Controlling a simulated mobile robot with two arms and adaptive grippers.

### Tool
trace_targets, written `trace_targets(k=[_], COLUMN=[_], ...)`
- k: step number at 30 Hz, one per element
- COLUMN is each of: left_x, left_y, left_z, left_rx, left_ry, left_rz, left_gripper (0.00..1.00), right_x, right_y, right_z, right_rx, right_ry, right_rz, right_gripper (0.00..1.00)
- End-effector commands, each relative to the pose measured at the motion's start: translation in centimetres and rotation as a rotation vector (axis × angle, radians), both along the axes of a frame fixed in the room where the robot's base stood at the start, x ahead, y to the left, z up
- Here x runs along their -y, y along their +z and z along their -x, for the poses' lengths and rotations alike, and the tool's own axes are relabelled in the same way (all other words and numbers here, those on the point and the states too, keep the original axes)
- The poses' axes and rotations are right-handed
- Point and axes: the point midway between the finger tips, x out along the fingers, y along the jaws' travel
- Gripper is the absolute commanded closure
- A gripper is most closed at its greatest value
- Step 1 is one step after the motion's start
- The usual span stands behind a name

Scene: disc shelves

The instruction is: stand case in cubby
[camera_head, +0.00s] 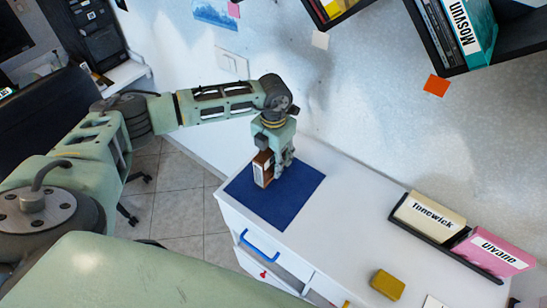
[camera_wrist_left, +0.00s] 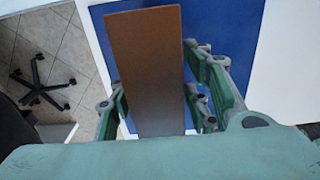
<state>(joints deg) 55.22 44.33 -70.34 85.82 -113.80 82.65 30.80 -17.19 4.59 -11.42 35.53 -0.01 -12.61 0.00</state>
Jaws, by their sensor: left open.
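A brown case (camera_head: 262,170) with a white label stands on a blue mat (camera_head: 300,192) on the white cabinet. My left gripper (camera_head: 276,166) points down at the case, open. In the left wrist view the case (camera_wrist_left: 147,65) is a brown slab between the open fingers (camera_wrist_left: 168,100), with a visible gap to the right finger; contact on the left cannot be told. Dark wall cubbies (camera_head: 433,35) at the upper right hold several upright cases, including a teal one (camera_head: 482,32) labelled Mosvun. My right gripper is not in view.
A dark tray (camera_head: 451,240) on the cabinet holds a cream Tunewick box (camera_head: 432,214) and a pink Ulvane box (camera_head: 497,248). A yellow block (camera_head: 387,284) lies near the front. The white top between mat and tray is clear. Another shelf (camera_head: 333,15) hangs above.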

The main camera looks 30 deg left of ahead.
Motion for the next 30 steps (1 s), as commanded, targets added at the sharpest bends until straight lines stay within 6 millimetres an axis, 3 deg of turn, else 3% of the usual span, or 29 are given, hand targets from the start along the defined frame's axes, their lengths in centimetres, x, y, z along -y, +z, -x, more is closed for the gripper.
trace_targets(k=[5, 12, 18, 30], left_x=[-0.1, 0.0, 0.0, 0.0], left_y=[2.3, 7.6, 10.8, 12.2], left_z=[-0.1, -0.1, -0.1, 0.0], left_rx=[0.005, 0.006, 0.003, 0.0], left_ry=[-0.001, -0.001, 0.0, 0.0], left_rz=[0.0, 0.0, 0.0, -0.001], left_gripper=[0.55, 0.55, 0.55, 0.55], right_x=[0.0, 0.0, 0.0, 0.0], right_y=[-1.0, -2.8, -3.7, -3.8], right_z=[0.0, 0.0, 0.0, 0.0], right_rx=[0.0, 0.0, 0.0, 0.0], right_ry=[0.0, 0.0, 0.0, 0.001], right_rz=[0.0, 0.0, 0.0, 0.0], right_gripper=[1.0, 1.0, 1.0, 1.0])
